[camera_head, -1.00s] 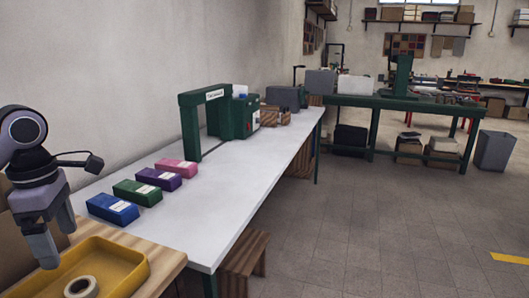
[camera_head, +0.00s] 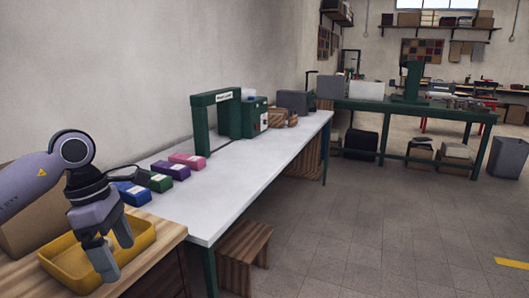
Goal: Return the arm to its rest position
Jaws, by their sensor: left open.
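My left gripper (camera_head: 112,256) comes in from the left and points down over the yellow tray (camera_head: 140,246) on the wooden bench. Its fingers are apart and I see nothing between them. My left arm (camera_head: 30,185) reaches in from the left edge. My right gripper is not in view.
A white table (camera_head: 235,193) runs beyond the wooden bench (camera_head: 165,229). A green press frame (camera_head: 198,128) stands further back.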

